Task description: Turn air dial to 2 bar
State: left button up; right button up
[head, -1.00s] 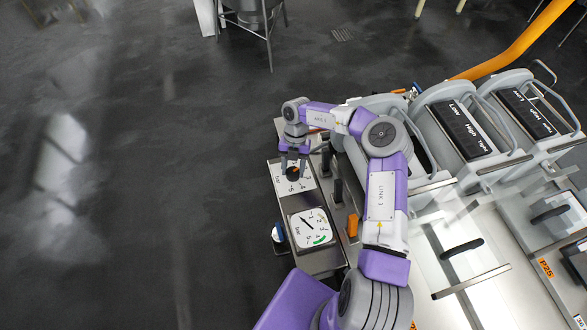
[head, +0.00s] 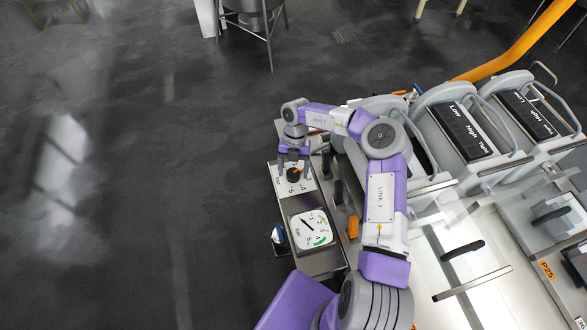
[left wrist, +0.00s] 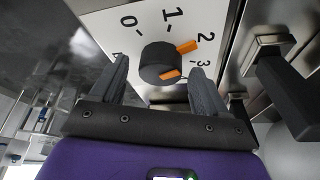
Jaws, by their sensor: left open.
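The air dial is a round black knob (left wrist: 152,64) on a white plate with numbers. In the left wrist view one orange mark sticks out at its edge toward the 2, and another lies on the knob's near side, toward the higher numbers. The dial also shows in the head view (head: 293,175). My left gripper (left wrist: 158,72) is open, its fingers on either side of the knob, seemingly apart from it; it also shows in the head view (head: 293,170). The gauge (head: 311,230) below the dial has a dark needle pointing up and left. My right gripper is out of view.
Grey press units with handles (head: 470,130) stand to the right on a steel bench. A black lever (left wrist: 285,95) sits close right of the dial plate. An orange part (head: 353,227) is right of the gauge. The floor at left is clear.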

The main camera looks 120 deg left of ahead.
pick_arm(q)
jog(key=shift+r, duration=0.15)
jog(key=p+v, duration=0.1)
jog(key=v, duration=0.6)
jog(key=shift+r+p, duration=0.15)
jog(key=shift+p, duration=0.2)
jog(key=shift+a, duration=0.1)
